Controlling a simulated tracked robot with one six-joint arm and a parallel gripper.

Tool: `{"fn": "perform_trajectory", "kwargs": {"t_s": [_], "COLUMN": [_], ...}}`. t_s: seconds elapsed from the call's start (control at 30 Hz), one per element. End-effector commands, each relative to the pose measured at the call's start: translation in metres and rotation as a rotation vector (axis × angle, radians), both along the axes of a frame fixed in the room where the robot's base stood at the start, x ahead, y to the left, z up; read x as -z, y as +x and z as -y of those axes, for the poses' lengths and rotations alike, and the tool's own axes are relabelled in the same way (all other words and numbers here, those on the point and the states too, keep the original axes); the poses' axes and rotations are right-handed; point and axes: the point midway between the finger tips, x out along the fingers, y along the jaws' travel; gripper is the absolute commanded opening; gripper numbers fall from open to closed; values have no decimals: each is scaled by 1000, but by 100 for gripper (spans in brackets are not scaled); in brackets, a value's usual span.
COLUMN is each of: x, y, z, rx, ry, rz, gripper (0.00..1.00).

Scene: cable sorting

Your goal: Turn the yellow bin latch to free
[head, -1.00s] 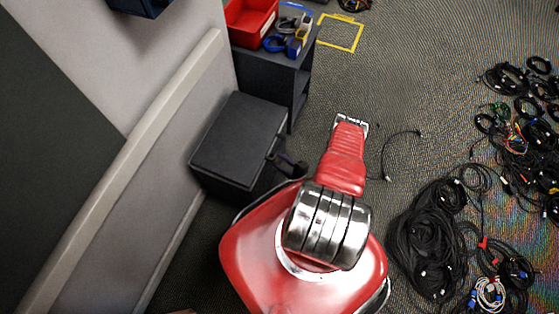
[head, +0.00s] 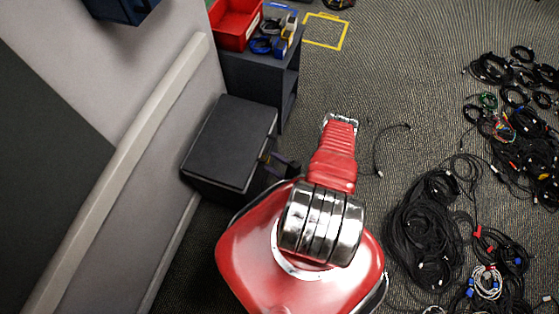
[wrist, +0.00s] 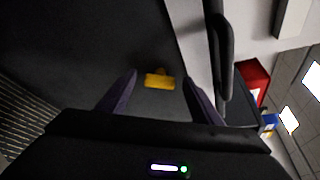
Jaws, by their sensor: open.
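The yellow latch (wrist: 159,80) is a small yellow piece on a dark face in the wrist view. The dark face appears to belong to the black bin (head: 230,140), which stands against the wall in the head view. My gripper (wrist: 159,96) is open, with one finger on each side of the latch in the picture. The latch looks a little beyond the fingertips, and I see no contact. In the head view my gripper (head: 283,163) is at the bin's right side, and the latch is too small there to make out clearly.
A dark shelf (head: 262,75) behind the bin carries a red bin (head: 235,22) and a blue one with cables. Black cable coils (head: 425,235) cover the floor at right. A yellow square outline (head: 326,31) marks the floor at the back. The wall rail runs along the left.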

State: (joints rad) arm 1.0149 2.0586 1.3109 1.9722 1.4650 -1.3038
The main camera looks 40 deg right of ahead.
Motion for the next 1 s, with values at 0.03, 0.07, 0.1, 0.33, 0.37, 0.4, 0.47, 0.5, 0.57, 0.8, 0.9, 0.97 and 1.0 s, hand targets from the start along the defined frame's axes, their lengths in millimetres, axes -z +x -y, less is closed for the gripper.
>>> {"fn": "perform_trajectory", "kwargs": {"t_s": [0.03, 0.07, 0.1, 0.33, 0.37, 0.4, 0.47, 0.5, 0.57, 0.8, 0.9, 0.97, 1.0], "x": [0, 0, -1, -4, -5, -5, -6, -7, -8, -12, -14, -15, -16], "y": [-1, -3, -4, -22, -25, -29, -34, -38, -43, -64, -73, -78, -81], "z": [1, 1, 2, 5, 6, 7, 8, 8, 9, 14, 15, 16, 16], "rx": [1, 2, 2, 3, 5, 4, 4, 4, 4, 4, 3, 4, 3], "ry": [1, 0, 1, 0, 1, 1, 1, 1, 1, 0, 1, 0, 0], "rz": [-1, -1, 0, -1, 0, 0, -1, -1, -1, 0, -1, -1, -1], "gripper": [59, 59, 59, 59, 59, 59, 59, 59, 59, 59, 59, 59, 59]}}
